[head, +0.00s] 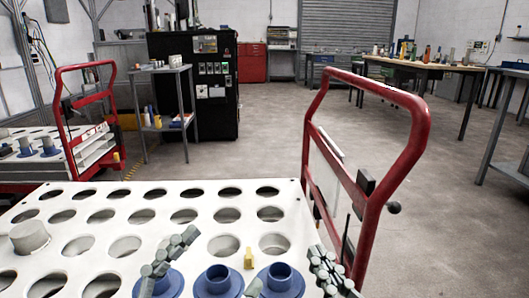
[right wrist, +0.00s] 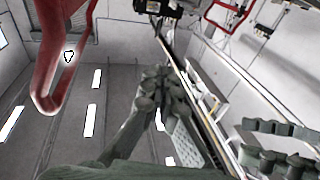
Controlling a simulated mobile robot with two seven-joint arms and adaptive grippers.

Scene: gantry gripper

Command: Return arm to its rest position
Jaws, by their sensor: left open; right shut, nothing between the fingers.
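My left gripper (head: 182,238) is at the bottom of the head view, over the white cart top beside a blue flanged holder. It is open and nothing shows in it. My right gripper (head: 325,262) is further right, by the cart's right edge near the red handle. It is shut and empty. In the right wrist view the right gripper's fingers (right wrist: 165,78) point up the picture, with wall and ceiling behind. Dark green-grey jointed parts at that view's lower right may be my other gripper.
The white cart top (head: 240,210) has rows of round holes. It carries blue flanged holders (head: 218,282), a grey cylinder (head: 30,237) and a small yellow piece (head: 249,258). A red handle (head: 420,150) rises at its right. A second cart stands left. The floor beyond is open.

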